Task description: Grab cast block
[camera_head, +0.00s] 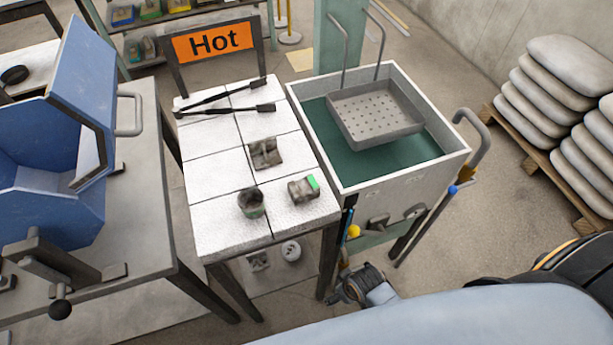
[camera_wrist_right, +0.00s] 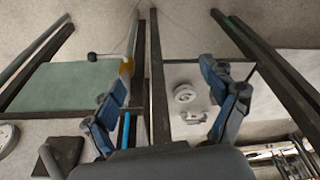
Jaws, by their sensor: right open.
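A rough grey-brown block (camera_head: 265,153) lies on the white-tiled table (camera_head: 215,215). A second, similar block (camera_head: 300,191) with a green patch lies nearer the front right edge, beside a dark cup (camera_head: 251,203). I cannot tell which is the cast block. My right gripper (camera_head: 358,288) is low, past the table's front right corner, below the tank and apart from both blocks. In the right wrist view, its blue-grey fingers (camera_wrist_right: 168,108) are spread with nothing held between them. My left gripper is not in view.
A tank (camera_head: 400,178) with a perforated tray (camera_head: 377,117) adjoins the table on the right. Dark tongs (camera_head: 228,110) lie at the back under the "Hot" sign (camera_head: 213,42). A blue box-like unit (camera_head: 50,205) stands left. Table legs and tank pipes are close to my right gripper.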

